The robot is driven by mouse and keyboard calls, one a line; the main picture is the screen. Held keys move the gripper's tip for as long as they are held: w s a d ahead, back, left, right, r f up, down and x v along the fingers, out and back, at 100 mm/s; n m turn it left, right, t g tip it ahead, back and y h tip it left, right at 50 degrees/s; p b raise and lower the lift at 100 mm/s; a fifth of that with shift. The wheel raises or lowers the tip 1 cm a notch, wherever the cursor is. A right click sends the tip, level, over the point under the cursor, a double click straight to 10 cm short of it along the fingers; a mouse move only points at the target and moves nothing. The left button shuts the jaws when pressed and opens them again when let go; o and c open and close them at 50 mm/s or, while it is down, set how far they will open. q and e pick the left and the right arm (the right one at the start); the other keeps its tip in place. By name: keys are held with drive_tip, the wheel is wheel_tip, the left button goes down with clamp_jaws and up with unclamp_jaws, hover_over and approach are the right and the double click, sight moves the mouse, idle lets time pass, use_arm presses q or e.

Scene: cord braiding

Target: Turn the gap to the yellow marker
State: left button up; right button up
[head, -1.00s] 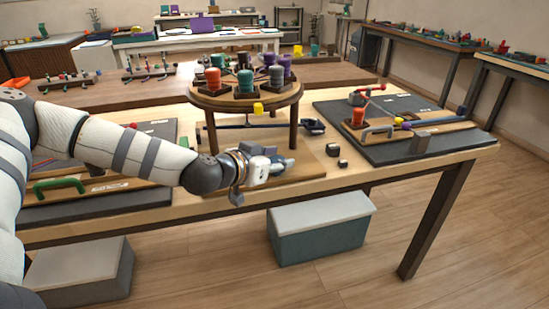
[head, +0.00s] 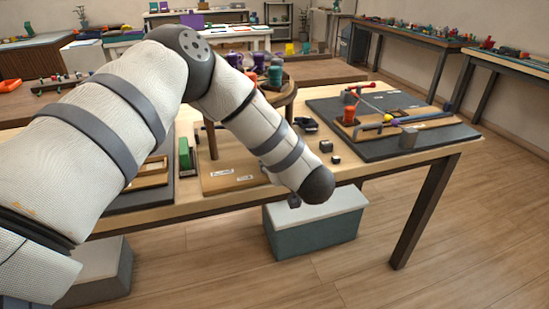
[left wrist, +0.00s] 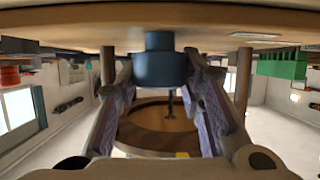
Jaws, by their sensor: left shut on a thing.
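The round braiding stand (head: 284,97) is mostly hidden behind my left arm in the head view. A few purple and teal bobbins (head: 275,75) show on its top. In the left wrist view the fingers of my left gripper (left wrist: 165,75) are on either side of a dark blue cylinder (left wrist: 164,62) and hold it. The stand's round wooden plate (left wrist: 150,140) and two legs show behind. A small yellow patch (left wrist: 182,155) shows at the plate's lower edge; I cannot tell if it is the yellow marker. The marker and gap are hidden in the head view.
Two small black blocks (head: 326,146) lie on the table right of my arm. A green block (head: 184,153) stands on the left. A teal box (head: 315,240) is under the table.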

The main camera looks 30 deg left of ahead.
use_arm(q)
drive_tip(key=shift+w+f+n+g+y+b, duration=0.1)
drive_tip(key=shift+f+n+g+y+b, duration=0.25)
drive_tip(key=shift+n+g+y, duration=0.45)
drive_tip(key=n+g+y+b, duration=0.1)
drive_tip(key=n+g+b, duration=0.1)
drive_tip(key=n+g, duration=0.2)
drive_tip(key=shift+f+g, duration=0.1)
drive_tip(key=shift+g, duration=0.5)
drive_tip(key=shift+n+g+b, duration=1)
drive_tip(key=shift+n+b, duration=0.05)
drive_tip(key=shift+n, duration=0.15)
drive_tip(key=shift+r+n+g, duration=0.25)
drive_tip(key=shift+n+g, duration=0.05)
drive_tip(key=shift+g, duration=0.1)
use_arm(e)
drive_tip(key=s+f+g, duration=0.2)
drive_tip(key=s+f, duration=0.4)
drive_tip(key=shift+s+f+g, duration=0.2)
drive_tip(key=shift+f+g, duration=0.05)
drive_tip(key=shift+g, duration=0.05)
use_arm(q)
drive_tip(key=o, duration=1.2)
drive_tip(key=shift+a, duration=0.1)
drive_tip(key=shift+r, duration=0.1)
